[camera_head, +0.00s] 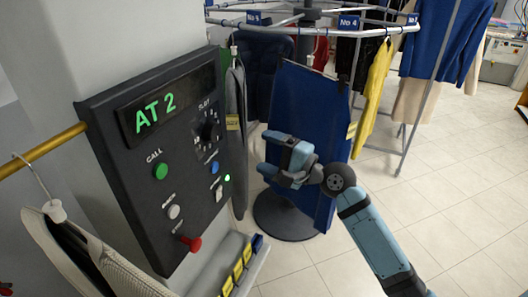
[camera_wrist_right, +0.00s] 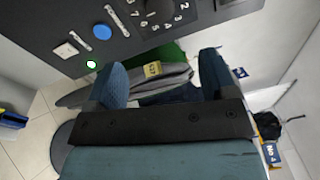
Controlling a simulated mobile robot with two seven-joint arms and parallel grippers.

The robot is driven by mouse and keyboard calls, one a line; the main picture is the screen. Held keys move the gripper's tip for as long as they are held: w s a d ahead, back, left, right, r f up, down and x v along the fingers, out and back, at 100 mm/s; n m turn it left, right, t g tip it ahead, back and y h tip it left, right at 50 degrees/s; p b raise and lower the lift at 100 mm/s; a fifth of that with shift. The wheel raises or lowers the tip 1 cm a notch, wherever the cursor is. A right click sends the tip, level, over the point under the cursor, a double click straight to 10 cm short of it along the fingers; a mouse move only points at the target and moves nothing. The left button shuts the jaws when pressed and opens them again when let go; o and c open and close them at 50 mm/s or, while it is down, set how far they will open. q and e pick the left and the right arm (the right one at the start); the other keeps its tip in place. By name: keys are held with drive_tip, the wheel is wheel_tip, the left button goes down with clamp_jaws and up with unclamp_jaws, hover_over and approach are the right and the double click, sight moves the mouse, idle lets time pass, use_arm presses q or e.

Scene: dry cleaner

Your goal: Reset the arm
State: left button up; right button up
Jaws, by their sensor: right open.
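My right arm comes in from the lower right in the head view. Its right gripper (camera_head: 275,153) is in front of a blue garment, to the right of the control panel (camera_head: 145,205), and apart from the panel. In the right wrist view the gripper (camera_wrist_right: 158,85) is open, its two blue fingers wide apart with nothing held between them. Beyond the fingers is a grey garment with a yellow tag. My left gripper does not show in either view.
The panel reads "AT 2" and has a green button (camera_head: 160,171), a white button (camera_head: 174,211), a blue button (camera_head: 214,167) and a red knob (camera_head: 191,243). A round rail (camera_head: 290,27) carries hanging clothes. A brass rod (camera_head: 40,151) holds a hanger at left. Tiled floor (camera_head: 455,190) is clear at right.

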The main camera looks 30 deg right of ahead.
drive_tip(key=shift+f, duration=0.1)
drive_tip(key=s+a+f+n+g+h, duration=0.1)
drive_tip(key=s+f+n+h, duration=0.25)
drive_tip(key=f, duration=0.75)
drive_tip(key=s+a+f+n+g+h, duration=0.15)
drive_tip(key=s+f+n, duration=0.25)
drive_tip(key=f, duration=0.7)
drive_tip(key=s+a+f+n+g+h, duration=0.2)
drive_tip(key=s+a+f+n, duration=0.2)
drive_tip(key=s+f+n, duration=0.5)
drive_tip(key=s+f, duration=0.4)
drive_tip(key=s, duration=0.2)
drive_tip(key=shift+s+a+f, duration=0.2)
drive_tip(key=shift+s+f, duration=0.1)
